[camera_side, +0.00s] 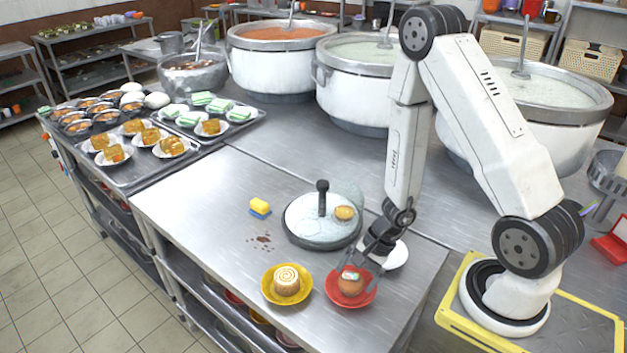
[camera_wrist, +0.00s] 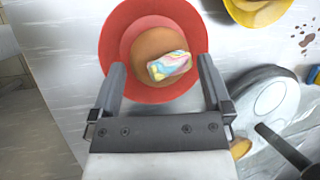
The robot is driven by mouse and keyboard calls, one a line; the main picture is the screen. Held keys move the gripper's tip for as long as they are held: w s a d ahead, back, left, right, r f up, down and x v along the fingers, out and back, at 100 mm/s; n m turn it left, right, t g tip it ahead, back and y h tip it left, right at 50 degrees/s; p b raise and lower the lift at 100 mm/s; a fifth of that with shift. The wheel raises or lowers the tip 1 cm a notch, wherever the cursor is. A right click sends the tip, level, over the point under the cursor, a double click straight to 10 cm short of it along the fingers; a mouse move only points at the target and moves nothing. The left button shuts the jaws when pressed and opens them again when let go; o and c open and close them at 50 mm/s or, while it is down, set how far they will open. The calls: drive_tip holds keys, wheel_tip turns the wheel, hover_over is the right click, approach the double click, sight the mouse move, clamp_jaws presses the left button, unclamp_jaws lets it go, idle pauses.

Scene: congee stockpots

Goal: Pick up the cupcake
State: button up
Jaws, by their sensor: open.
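A round brown cake (camera_side: 351,282) with a small pastel piece on top, the likely cupcake, sits in a red dish (camera_side: 371,296) near the table's front edge. In the wrist view the cake (camera_wrist: 135,50) and its red dish (camera_wrist: 117,28) lie ahead of my gripper (camera_wrist: 160,66); the pastel topping (camera_wrist: 169,65) shows between the fingers. My gripper (camera_side: 362,262) is open, above and just behind the dish in the side view. I cannot tell whether the fingers touch the cake. Nothing is held.
A yellow dish (camera_side: 267,290) with a swirled cake (camera_side: 286,280) stands left. Behind are a round lid (camera_side: 308,232) with an upright black handle (camera_side: 322,197), a small golden bun (camera_side: 345,213), a white plate (camera_side: 397,254) and a yellow-blue sponge (camera_side: 260,208). Large pots (camera_side: 272,70) stand farther back.

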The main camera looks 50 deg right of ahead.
sight(353, 273)
drive_tip(key=shift+x, duration=0.9)
drive_tip(key=shift+c, duration=0.2)
drive_tip(key=c, duration=1)
drive_tip(key=shift+o, duration=0.2)
drive_tip(key=shift+r, duration=0.2)
drive_tip(key=shift+r, duration=4.85)
drive_tip(key=shift+w, duration=0.15)
